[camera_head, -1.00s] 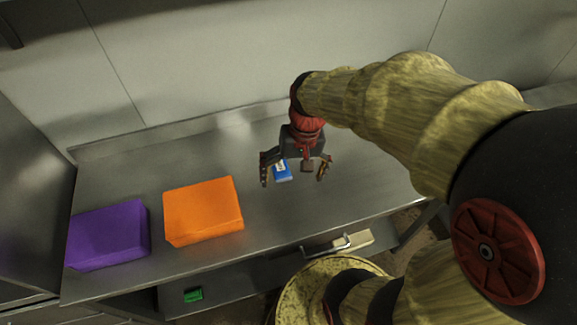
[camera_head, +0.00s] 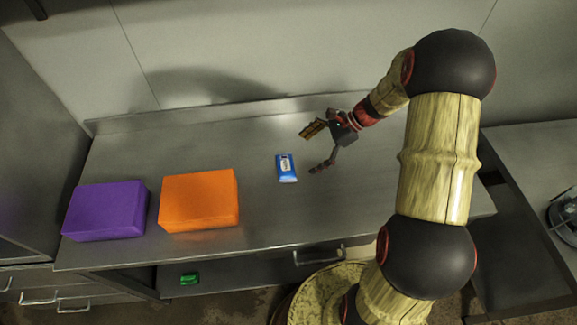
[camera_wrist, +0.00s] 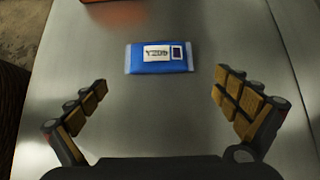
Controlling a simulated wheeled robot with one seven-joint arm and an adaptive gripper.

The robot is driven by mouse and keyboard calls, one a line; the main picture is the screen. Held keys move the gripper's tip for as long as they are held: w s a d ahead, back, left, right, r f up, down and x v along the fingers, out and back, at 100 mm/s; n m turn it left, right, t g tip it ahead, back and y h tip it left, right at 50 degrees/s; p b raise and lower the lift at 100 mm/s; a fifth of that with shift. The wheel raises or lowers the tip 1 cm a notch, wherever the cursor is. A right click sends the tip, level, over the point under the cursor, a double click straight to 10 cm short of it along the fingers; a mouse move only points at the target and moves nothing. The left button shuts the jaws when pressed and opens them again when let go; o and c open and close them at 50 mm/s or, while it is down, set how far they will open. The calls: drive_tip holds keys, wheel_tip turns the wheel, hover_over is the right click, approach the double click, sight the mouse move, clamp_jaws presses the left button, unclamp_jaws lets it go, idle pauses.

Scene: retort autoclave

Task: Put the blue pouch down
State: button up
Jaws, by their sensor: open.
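The blue pouch (camera_head: 287,174), with a white label, lies flat on the steel counter (camera_head: 255,235) to the right of the orange box. It also shows in the wrist view (camera_wrist: 147,65), ahead of and between my spread fingers, with bare counter between them. My gripper (camera_head: 311,150) is open and empty, to the right of the pouch and apart from it. Its two fingers also show wide apart in the wrist view (camera_wrist: 160,108).
An orange box (camera_head: 199,201) and a purple box (camera_head: 105,211) stand on the counter's left part. A wall (camera_head: 220,55) rises behind. A small green item (camera_head: 190,279) lies on the lower shelf. The counter behind the pouch is clear.

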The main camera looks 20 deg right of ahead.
sight(289, 164)
drive_tip(key=shift+a+f, duration=0.3)
drive_tip(key=shift+f, duration=0.15)
drive_tip(key=shift+a+r+b+x, duration=0.1)
drive_tip(key=shift+b+x, duration=0.3)
drive_tip(key=shift+x, duration=0.65)
drive_tip(key=shift+a+r+b+x, duration=0.1)
drive_tip(key=shift+b+x, duration=0.3)
drive_tip(key=shift+x, duration=0.65)
drive_tip(key=shift+a+r+b+x, duration=0.15)
drive_tip(key=shift+b+x, duration=0.25)
drive_tip(key=shift+x, duration=0.65)
drive_tip(key=shift+c, duration=0.3)
drive_tip(key=c, duration=1)
drive_tip(key=shift+r, duration=0.15)
